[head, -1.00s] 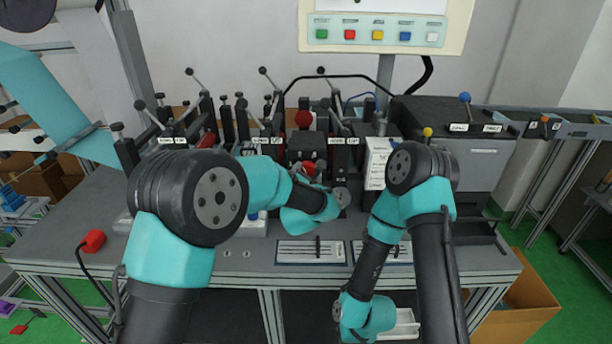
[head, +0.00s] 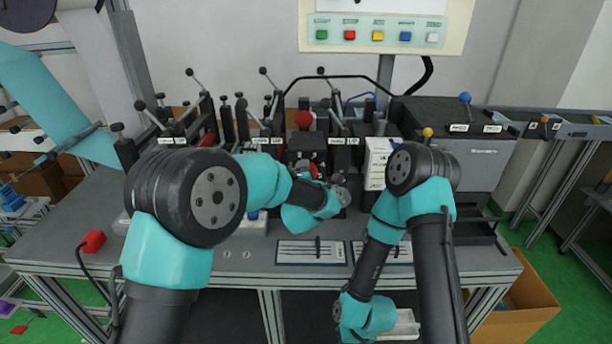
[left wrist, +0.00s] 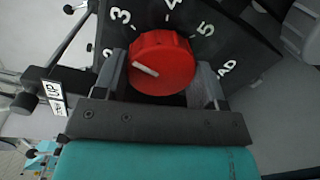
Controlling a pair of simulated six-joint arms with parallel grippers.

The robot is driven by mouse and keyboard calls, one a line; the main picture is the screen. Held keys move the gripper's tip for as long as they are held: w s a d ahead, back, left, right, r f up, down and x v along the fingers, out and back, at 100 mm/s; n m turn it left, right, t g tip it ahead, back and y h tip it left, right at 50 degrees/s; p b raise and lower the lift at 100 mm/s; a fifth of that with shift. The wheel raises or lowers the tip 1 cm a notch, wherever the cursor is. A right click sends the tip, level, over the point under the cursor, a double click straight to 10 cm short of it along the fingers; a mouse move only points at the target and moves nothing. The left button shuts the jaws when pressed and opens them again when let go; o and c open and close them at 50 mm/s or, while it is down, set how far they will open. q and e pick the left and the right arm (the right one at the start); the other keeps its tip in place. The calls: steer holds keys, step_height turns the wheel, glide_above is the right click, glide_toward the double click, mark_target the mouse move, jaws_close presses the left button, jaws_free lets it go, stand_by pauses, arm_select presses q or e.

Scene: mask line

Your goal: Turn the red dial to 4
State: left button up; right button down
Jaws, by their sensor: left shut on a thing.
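The red dial (left wrist: 162,63) fills the middle of the left wrist view. It sits on a dark panel (left wrist: 250,45) with white numbers around it. Its white mark points left, close to the number 2, with 3, 4 and 5 further round clockwise. My left gripper (left wrist: 162,82) has one finger on each side of the dial and is shut on it. In the head view a little of the red dial (head: 314,171) shows behind my left wrist, and the fingers are hard to make out. My right arm hangs down at the right, with its gripper not visible.
Several levers with dark clamps stand along the back of the bench (head: 180,250). A white labelled stack (head: 378,165) and a grey machine (head: 480,160) stand to the right. A red box (head: 93,241) is at the left front edge. Clipboards (head: 312,252) lie in front.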

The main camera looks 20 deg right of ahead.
arm_select(q)
steer(key=m+y, duration=0.1)
steer(key=m, duration=1)
steer(key=shift+d, duration=0.1)
steer(key=shift+m, duration=0.3)
steer(key=o, duration=0.9)
steer(key=shift+s+r, duration=0.1)
steer(key=shift+s, duration=0.05)
steer(key=v, duration=1.7)
steer(key=shift+s, duration=0.1)
